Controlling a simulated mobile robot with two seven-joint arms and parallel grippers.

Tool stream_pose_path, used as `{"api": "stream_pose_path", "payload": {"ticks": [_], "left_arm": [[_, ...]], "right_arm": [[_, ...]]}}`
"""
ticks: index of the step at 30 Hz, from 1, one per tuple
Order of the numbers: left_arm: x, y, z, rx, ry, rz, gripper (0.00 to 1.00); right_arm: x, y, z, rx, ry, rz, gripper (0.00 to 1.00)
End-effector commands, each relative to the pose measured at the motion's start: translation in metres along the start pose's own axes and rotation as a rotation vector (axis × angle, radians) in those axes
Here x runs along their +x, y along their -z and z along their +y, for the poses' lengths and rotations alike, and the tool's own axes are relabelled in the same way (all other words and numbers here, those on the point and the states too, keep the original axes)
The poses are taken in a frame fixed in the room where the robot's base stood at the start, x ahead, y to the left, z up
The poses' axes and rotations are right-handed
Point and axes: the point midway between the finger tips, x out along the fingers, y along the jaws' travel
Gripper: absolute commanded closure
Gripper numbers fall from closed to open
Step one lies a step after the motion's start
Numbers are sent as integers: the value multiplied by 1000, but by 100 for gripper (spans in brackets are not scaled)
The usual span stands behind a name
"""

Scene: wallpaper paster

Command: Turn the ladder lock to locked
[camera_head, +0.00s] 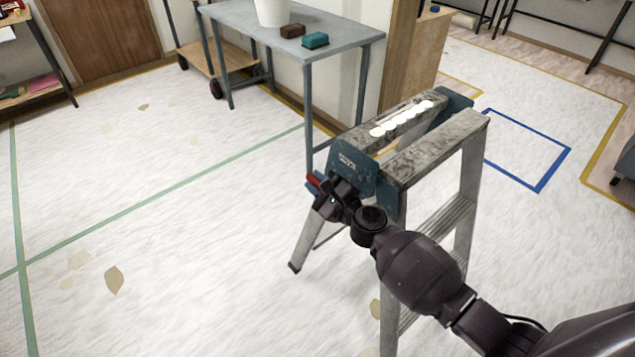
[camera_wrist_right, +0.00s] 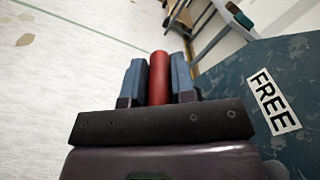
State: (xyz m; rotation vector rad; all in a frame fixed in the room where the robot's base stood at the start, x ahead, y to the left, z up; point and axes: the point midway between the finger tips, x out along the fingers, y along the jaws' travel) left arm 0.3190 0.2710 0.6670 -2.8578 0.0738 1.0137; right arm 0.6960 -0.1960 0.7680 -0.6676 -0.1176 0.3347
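The stepladder (camera_head: 440,146) stands open, with a worn grey top and blue end brackets. The ladder lock is on its near left blue bracket (camera_head: 352,168). Its red handle (camera_head: 314,179) sticks out to the left and also shows in the right wrist view (camera_wrist_right: 159,75). My right gripper (camera_head: 318,189) is at the handle, with its two blue-grey fingers (camera_wrist_right: 158,85) close along both sides of it, apparently gripping it. A white label on the blue plate (camera_wrist_right: 230,85) reads "FREE". My left gripper is not in view.
A grey table (camera_head: 345,40) behind the ladder carries a white bucket (camera_head: 272,10), a brown block (camera_head: 292,31) and a teal block (camera_head: 315,40). A white scalloped strip (camera_head: 402,118) lies on the ladder top. The floor left of the ladder is mostly clear.

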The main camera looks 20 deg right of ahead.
Motion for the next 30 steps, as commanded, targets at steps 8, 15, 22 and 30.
{"api": "stream_pose_path", "payload": {"ticks": [8, 15, 22, 30], "left_arm": [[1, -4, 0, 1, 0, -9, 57], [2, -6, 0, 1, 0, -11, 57], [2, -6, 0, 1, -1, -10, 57], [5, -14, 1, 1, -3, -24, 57]], "right_arm": [[0, 1, 2, -14, -1, 1, 100], [0, 2, 4, -38, -2, 1, 100], [-1, 4, 8, -78, -4, 3, 100], [-2, 10, 18, -225, -8, 6, 100]]}}
